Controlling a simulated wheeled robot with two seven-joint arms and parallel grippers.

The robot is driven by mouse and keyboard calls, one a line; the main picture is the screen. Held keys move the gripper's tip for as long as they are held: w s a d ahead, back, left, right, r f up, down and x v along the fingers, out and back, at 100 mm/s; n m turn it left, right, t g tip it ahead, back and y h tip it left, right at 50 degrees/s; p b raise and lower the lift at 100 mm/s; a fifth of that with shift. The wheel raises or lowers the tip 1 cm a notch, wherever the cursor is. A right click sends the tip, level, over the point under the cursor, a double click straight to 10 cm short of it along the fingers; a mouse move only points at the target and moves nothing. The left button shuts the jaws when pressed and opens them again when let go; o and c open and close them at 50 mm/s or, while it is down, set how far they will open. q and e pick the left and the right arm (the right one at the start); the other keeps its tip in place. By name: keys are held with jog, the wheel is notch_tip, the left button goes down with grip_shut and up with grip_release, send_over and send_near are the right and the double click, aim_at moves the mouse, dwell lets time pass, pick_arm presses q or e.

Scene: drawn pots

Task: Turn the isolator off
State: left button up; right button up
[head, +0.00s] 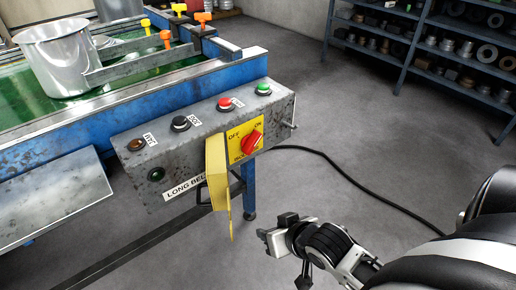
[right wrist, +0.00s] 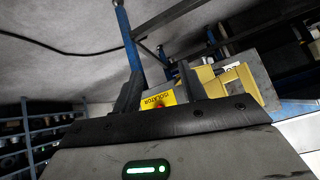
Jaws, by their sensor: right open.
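The isolator is a red rotary knob (head: 251,141) on a yellow plate (head: 236,128) marked OFF and ON, at the right end of a grey control box. The knob's handle slants up to the right, towards ON. A yellow cover (head: 216,172) hangs open beside the plate on its left. My right gripper (head: 277,230) is open and empty, apart from the box, below and right of the knob. In the right wrist view the yellow plate (right wrist: 152,98) shows between the fingers; the red knob (right wrist: 159,104) is mostly hidden by the gripper body. My left gripper is not in view.
The control box (head: 180,150) also carries a red button (head: 224,103), a green button (head: 263,88) and other dark buttons. A metal pot (head: 60,65) stands on the green conveyor. A black cable (head: 350,180) crosses the floor. Shelves stand at the back right.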

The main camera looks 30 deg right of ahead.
jog(key=w+d+m+t, duration=0.4)
jog(key=w+d+t, duration=0.1)
jog(key=d, duration=0.1)
jog(key=m+t+y, duration=0.1)
jog(key=m+t, duration=0.1)
jog(key=t, duration=0.2)
send_near(255, 145)
jog(key=w, duration=0.3)
jog(key=w+b, duration=0.1)
jog(key=w, duration=0.4)
jog(key=shift+w+a, duration=0.3)
jog(key=shift+w, duration=0.05)
grip_shut()
